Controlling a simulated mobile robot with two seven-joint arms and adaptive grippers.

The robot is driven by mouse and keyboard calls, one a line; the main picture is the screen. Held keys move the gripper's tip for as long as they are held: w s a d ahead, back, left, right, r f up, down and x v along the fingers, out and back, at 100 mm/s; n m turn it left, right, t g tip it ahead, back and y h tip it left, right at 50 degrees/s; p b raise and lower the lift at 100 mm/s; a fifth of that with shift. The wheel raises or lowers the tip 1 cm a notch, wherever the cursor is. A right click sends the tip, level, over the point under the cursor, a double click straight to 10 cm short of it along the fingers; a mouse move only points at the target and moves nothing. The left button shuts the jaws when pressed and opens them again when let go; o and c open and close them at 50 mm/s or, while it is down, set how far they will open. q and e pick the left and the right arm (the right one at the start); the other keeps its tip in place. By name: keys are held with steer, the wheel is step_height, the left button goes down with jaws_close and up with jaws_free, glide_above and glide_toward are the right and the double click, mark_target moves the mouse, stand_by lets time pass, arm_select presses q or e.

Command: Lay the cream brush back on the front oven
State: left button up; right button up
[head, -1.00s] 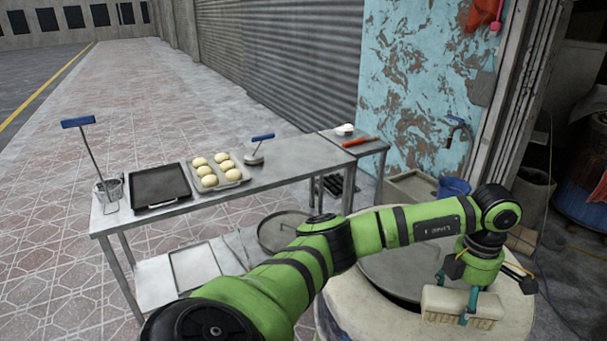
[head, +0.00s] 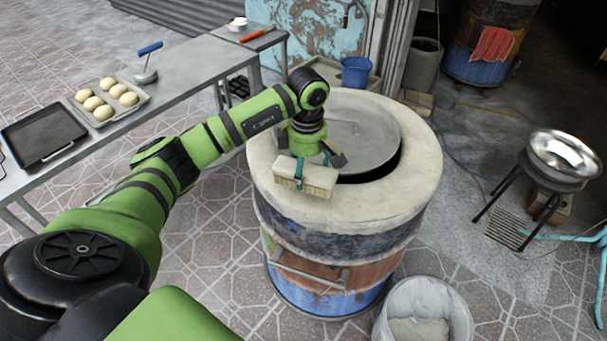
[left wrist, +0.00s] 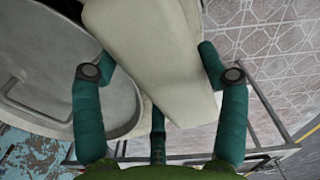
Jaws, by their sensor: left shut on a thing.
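The cream brush (head: 318,178) is a pale block with bristles below. My left gripper (head: 300,172) is shut on it, with teal fingers around the block. In the head view the brush appears over the left part of the front oven's cream rim (head: 400,205); whether it touches the rim I cannot tell. The front oven is a barrel with blue and rust-coloured sides and a grey round lid (head: 365,140) on top. In the left wrist view the brush (left wrist: 160,60) fills the space between the fingers, with the lid (left wrist: 60,75) at left. My right gripper is not in view.
A metal table (head: 185,75) at left holds buns on a tray (head: 142,100) and a dark tray (head: 45,135). A bucket (head: 455,300) stands by the oven's front right. A steel bowl (head: 563,155) on a stand is at right. Another barrel (head: 470,70) stands behind.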

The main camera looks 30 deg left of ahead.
mark_target(305, 181)
arm_select(q)
steer(key=shift+s+a+f, duration=0.1)
steer(key=shift+a+f, duration=0.05)
steer(key=shift+a, duration=0.1)
step_height(305, 181, down, 3)
steer(key=shift+f+p, duration=0.1)
steer(key=shift+p, duration=0.6)
steer(key=shift+f, duration=0.6)
steer(key=o, duration=1.1)
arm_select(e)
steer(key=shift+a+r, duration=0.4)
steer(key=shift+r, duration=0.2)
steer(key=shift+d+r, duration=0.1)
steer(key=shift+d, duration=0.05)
